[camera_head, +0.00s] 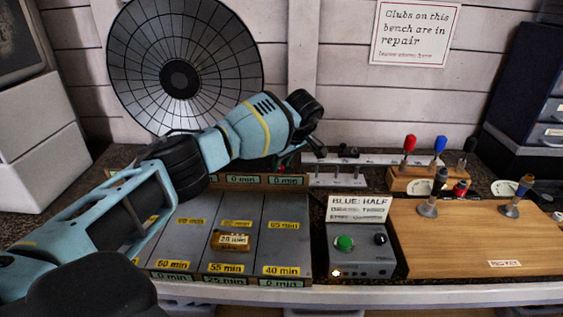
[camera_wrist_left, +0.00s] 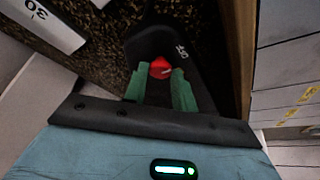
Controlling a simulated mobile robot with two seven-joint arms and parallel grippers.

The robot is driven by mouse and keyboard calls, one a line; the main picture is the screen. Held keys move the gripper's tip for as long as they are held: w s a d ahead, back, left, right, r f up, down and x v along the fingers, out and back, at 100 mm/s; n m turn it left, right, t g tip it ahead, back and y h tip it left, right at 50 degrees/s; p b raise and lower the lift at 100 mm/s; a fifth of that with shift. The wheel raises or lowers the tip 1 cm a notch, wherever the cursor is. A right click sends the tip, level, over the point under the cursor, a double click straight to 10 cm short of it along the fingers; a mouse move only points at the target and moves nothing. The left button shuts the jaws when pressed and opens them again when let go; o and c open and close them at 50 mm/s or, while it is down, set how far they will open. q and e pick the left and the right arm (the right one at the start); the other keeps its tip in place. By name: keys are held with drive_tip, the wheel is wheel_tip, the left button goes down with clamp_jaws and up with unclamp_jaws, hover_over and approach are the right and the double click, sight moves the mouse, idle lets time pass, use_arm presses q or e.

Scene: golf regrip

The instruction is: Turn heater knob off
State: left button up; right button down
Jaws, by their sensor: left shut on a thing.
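A red knob (camera_wrist_left: 160,68) sits on a dark panel (camera_wrist_left: 160,45) with small white markings in the left wrist view. The green fingers of my left gripper (camera_wrist_left: 162,85) are shut on the knob, one on each side. A pale line shows on the knob's face. In the head view my left arm reaches across to the back of the bench, and its gripper (camera_head: 284,160) is mostly hidden behind the wrist. The knob cannot be made out clearly there. A round dark grille (camera_head: 180,80), perhaps the heater, stands at the back left. My right gripper is not in view.
A compartment case (camera_head: 235,240) with minute labels lies below my left arm. A grey box (camera_head: 362,262) with a green button and black knob stands right of it. A wooden board (camera_head: 470,245) with upright club pieces is at the right. A sign hangs on the wall.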

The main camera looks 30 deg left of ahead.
use_arm(q)
drive_tip(key=o, duration=1)
drive_tip(key=shift+v, duration=3.9)
drive_tip(key=shift+f, duration=0.1)
